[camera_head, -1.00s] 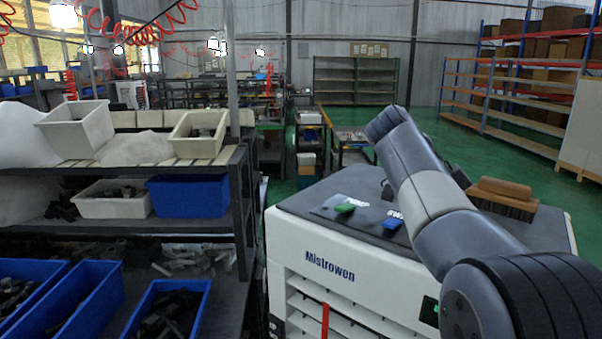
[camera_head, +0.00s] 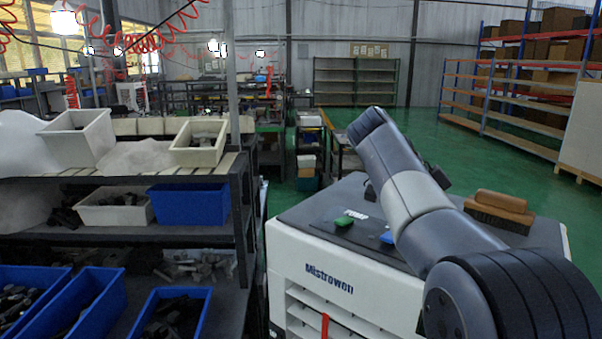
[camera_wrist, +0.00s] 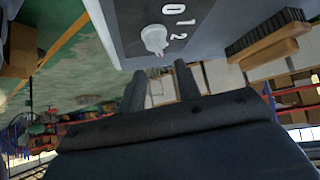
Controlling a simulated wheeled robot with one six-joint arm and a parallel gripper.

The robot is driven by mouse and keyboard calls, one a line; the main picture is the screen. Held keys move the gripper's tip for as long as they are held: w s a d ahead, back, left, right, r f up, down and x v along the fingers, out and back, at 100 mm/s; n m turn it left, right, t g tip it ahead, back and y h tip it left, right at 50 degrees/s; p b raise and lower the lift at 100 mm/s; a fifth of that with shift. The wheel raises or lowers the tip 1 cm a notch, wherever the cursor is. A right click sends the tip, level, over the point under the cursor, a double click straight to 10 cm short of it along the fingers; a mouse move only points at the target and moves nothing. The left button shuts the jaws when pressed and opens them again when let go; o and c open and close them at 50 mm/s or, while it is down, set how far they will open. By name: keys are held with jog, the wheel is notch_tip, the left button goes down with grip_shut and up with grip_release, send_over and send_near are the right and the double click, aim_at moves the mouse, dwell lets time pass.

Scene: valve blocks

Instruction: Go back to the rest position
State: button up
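My arm (camera_head: 405,195) rises from the lower right of the head view and reaches over the white cabinet. My gripper is not clearly visible there. In the wrist view my gripper (camera_wrist: 160,82) shows two dark fingers apart with nothing between them. A white knob (camera_wrist: 155,38) on a grey panel marked 0, 1, 2 (camera_wrist: 140,14) lies beyond the fingers, and they appear clear of it. In the head view a green block (camera_head: 344,221) and a partly hidden blue block (camera_head: 387,237) sit on the cabinet's dark top.
The white cabinet (camera_head: 300,262) marked Mistrowen stands in front. A brown-backed brush (camera_head: 501,202) lies on its right side and also shows in the wrist view (camera_wrist: 270,52). A dark shelf (camera_head: 60,235) with white and blue bins stands left. Green floor behind is open.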

jog(key=b+x, duration=0.2)
jog(key=shift+d+f+b, duration=0.15)
jog(key=shift+f+b, duration=0.15)
jog(key=shift+f, duration=0.1)
jog(key=x, duration=0.5)
jog(key=shift+s+d, duration=0.3)
jog(key=shift+d, duration=0.15)
jog(key=shift+w+a+n+t+b, duration=0.1)
jog(key=shift+w+n+t+b, duration=0.15)
jog(key=shift+n+t, duration=0.3)
jog(key=shift+n+t+b, duration=0.5)
jog(key=shift+n+t, duration=0.35)
jog(key=shift+n, duration=0.2)
jog(key=shift+w+r+n+t, duration=0.1)
jog(key=shift+w+n+t, duration=0.1)
jog(key=shift+n+t, duration=0.75)
jog(key=n+t, duration=0.1)
jog(key=n, duration=0.1)
jog(key=n+t+y, duration=0.1)
jog(key=n, duration=0.1)
jog(key=n+t, duration=0.1)
jog(key=n, duration=0.1)
jog(key=shift+w+a+t+y+b, duration=0.2)
jog(key=shift+w+t+y+b, duration=0.05)
jog(key=shift+w+y+b, duration=0.1)
jog(key=shift+r, duration=0.1)
